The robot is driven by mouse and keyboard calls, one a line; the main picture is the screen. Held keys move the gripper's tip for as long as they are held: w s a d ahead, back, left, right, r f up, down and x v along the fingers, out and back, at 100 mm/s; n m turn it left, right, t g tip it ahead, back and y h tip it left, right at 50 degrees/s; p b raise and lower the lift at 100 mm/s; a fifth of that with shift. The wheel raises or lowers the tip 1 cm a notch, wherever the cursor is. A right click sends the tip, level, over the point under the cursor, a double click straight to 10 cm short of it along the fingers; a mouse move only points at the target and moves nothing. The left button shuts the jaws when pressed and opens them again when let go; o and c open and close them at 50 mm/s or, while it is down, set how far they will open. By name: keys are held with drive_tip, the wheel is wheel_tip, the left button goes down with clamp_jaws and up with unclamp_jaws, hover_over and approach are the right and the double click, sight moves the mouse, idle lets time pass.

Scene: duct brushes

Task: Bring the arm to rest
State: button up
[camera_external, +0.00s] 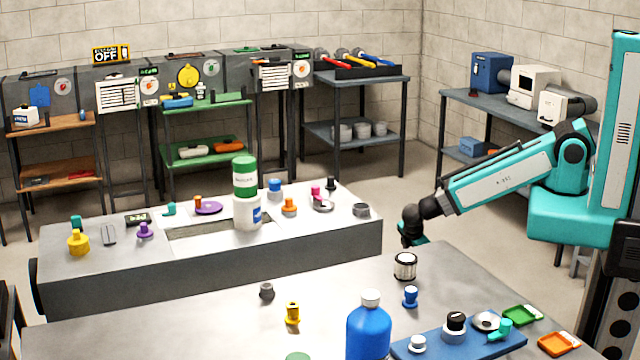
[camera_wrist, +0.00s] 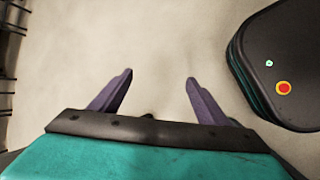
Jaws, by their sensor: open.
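My gripper (camera_wrist: 160,80) is open in the wrist view, with its two purple fingers apart and nothing between them. Pale floor lies below the fingers. In the external view my arm (camera_external: 500,187) reaches left from its column, and my gripper (camera_external: 413,236) hangs at its end, small and dark. It is above the floor gap between the long grey bench and the front table, and its fingers are hard to make out there.
The long grey bench (camera_external: 300,248) holds a green-and-white container (camera_external: 246,190) and several small coloured parts. The front table (camera_external: 215,325) carries a blue bottle (camera_external: 369,330), a black-and-white jar (camera_external: 405,266) and a blue tray (camera_external: 455,343). A dark rounded body with a red button (camera_wrist: 284,88) is right of my fingers.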

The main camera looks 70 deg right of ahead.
drive_tip(key=s+a+f+m+g+y+b, duration=0.1)
drive_tip(key=s+a+f+m+g+y, duration=0.2)
drive_tip(key=s, duration=0.8)
drive_tip(key=s+a+f+m+g+y+b, duration=0.1)
drive_tip(key=s+a+f+m+g+y, duration=0.2)
drive_tip(key=s+a+f+m, duration=0.4)
drive_tip(key=s+f, duration=0.2)
drive_tip(key=s, duration=0.1)
drive_tip(key=shift+s+f, duration=0.15)
drive_tip(key=shift+s, duration=0.2)
